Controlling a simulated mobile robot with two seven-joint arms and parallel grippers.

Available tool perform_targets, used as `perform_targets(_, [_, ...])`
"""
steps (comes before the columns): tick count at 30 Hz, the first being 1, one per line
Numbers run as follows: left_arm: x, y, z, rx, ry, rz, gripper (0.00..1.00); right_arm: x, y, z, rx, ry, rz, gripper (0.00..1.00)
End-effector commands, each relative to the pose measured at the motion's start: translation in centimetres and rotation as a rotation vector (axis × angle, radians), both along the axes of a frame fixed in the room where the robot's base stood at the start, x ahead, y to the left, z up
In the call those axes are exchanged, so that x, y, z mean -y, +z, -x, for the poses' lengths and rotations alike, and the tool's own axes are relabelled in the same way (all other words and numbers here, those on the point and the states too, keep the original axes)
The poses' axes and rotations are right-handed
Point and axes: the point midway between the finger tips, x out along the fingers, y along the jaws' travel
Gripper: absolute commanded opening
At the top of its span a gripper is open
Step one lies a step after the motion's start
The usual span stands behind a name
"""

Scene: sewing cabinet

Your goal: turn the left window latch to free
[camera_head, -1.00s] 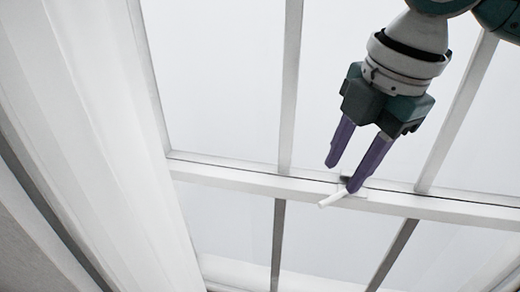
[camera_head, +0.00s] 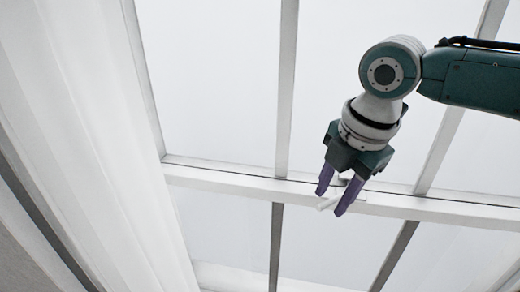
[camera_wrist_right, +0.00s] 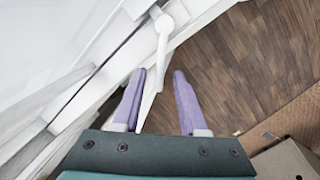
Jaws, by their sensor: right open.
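The left window latch (camera_head: 327,204) is a small white lever on the white sash rail (camera_head: 235,181) in the head view. In the right wrist view the latch (camera_wrist_right: 162,48) has a round pivot at the frame, and its lever runs down between my fingers, closer to the left finger in the picture. My right gripper (camera_head: 331,201) has two purple fingers and is open around the lever. The same gripper (camera_wrist_right: 159,74) shows open in the wrist view, with a gap to the finger on the right. Whether the left finger touches the lever I cannot tell. My left gripper is not in view.
A white curtain (camera_head: 85,130) hangs at the left of the window. Pale panes and upright bars (camera_head: 286,80) surround the rail. The wrist view shows wooden floor (camera_wrist_right: 245,60) below and a box (camera_wrist_right: 285,162) at the lower right.

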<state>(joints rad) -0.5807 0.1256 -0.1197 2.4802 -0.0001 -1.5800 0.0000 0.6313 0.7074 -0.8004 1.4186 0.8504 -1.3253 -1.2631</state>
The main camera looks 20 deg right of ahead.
Motion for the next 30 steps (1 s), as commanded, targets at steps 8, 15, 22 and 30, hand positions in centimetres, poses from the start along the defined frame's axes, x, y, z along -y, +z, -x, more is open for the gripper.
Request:
perform_targets(8, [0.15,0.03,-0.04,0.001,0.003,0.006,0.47,-0.01,0.01,0.0,0.0,0.0,0.0,0.31])
perform_targets(15, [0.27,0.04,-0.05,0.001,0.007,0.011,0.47,-0.01,0.03,0.01,0.0,-0.001,0.0,0.04])
perform_targets(22, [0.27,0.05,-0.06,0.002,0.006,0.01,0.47,-0.01,0.04,0.01,0.0,-0.001,-0.001,0.0])
perform_targets(30, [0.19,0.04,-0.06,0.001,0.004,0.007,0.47,-0.01,0.05,0.0,0.0,-0.001,-0.001,0.0])
